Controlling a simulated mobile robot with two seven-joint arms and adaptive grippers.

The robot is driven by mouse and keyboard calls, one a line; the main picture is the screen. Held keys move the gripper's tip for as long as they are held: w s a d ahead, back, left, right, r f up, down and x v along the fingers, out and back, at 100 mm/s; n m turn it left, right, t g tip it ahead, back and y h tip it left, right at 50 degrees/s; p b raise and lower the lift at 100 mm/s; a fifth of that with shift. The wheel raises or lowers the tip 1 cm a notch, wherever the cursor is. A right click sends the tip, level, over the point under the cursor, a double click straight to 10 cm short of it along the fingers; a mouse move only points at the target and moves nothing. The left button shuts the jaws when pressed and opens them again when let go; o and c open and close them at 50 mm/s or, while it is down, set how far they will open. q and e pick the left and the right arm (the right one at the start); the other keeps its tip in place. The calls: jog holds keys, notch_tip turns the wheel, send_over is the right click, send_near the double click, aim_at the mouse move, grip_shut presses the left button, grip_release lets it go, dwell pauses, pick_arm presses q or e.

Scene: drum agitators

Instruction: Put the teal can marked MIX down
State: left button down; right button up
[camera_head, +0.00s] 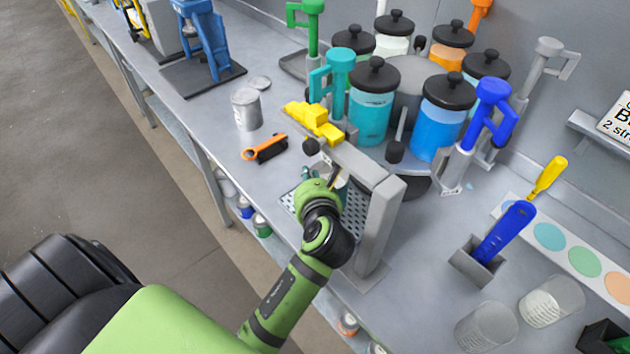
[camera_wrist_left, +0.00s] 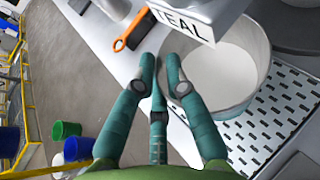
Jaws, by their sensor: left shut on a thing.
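An open can (camera_wrist_left: 222,78) with pale contents shows in the left wrist view, under the block labelled TEAL (camera_wrist_left: 188,14). It is at the perforated drip tray (camera_wrist_left: 270,125); whether its base touches the tray cannot be told. Its MIX mark is not visible. My left gripper (camera_wrist_left: 160,62) is shut on the can at its near side. In the head view, my left gripper (camera_head: 314,174) is at the dispenser, and the arm and frame hide most of the can. My right gripper is not in view.
The dispenser's grey frame post (camera_head: 380,225) stands close to my left wrist. Colour jars (camera_head: 371,108) are behind. Glass beakers (camera_head: 487,325) stand at the lower right.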

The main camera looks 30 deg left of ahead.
pick_arm(q)
jog(key=shift+w+d, duration=0.25)
jog(key=shift+w, duration=0.45)
jog(key=shift+f, duration=1.7)
jog(key=shift+f+p, duration=0.15)
jog(key=shift+p, duration=0.15)
jog(key=c, duration=1.3)
grip_release()
jog(key=shift+s, duration=0.1)
jog(key=shift+o, duration=0.2)
jog(key=b+v, duration=0.1)
jog(key=v, duration=0.6)
jog(key=shift+s, duration=0.25)
jog(key=shift+d, duration=0.1)
